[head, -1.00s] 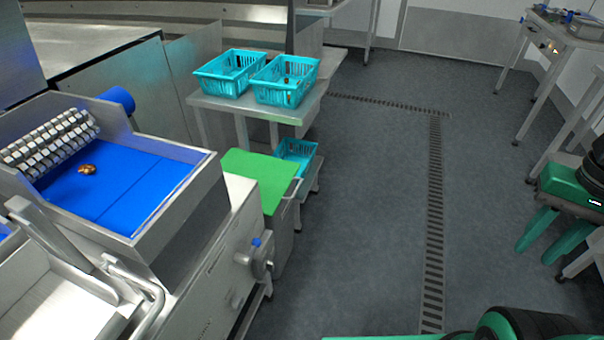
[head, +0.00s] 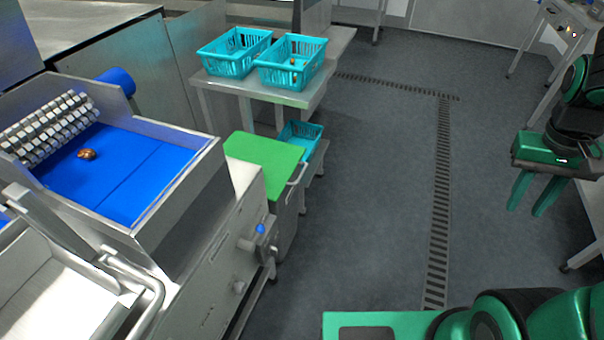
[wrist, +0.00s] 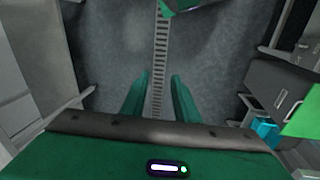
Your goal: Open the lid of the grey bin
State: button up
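The grey bin (head: 287,222) stands beside the grading machine in the head view. Its flat green lid (head: 262,161) looks closed, and a metal bar handle (head: 297,182) is at its right edge. The bin (wrist: 272,92) and part of its lid (wrist: 303,116) also show at the right edge of the wrist view. My gripper (head: 529,194) is at the right of the head view, well apart from the bin, pointing down. In the wrist view its two green fingers (wrist: 159,85) are spread, with only floor between them.
Two turquoise baskets (head: 234,66) (head: 291,76) stand on a steel table (head: 240,88) behind the bin. Another basket (head: 300,136) sits low behind the lid. The machine's blue belt (head: 125,170) carries one date (head: 86,154). Open floor with a drain grate (head: 441,190) lies between bin and gripper.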

jog(key=w+a+f+n+t+h, duration=0.1)
jog(key=w+f+n+h, duration=0.2)
jog(key=w, duration=0.5)
jog(key=w+a+f+n+h, duration=0.1)
jog(key=w+f+n+h, duration=0.1)
jog(key=w+f, duration=0.5)
jog(key=w+a+f+n+t+h, duration=0.1)
jog(key=w+a+f+n+t, duration=0.15)
jog(key=w+a, duration=0.3)
jog(key=w+a+f+n+t+h, duration=0.1)
jog(key=w+a+f+n+t, duration=0.15)
jog(key=w+a+n, duration=0.35)
jog(key=n+t+y, duration=0.9)
jog(key=n+t, duration=0.1)
jog(key=n, duration=0.6)
send_near(302, 172)
jog(key=shift+m, duration=0.25)
jog(key=x, duration=1)
jog(key=shift+w+d+f, duration=0.1)
jog(key=shift+w+f, duration=0.25)
grip_shut()
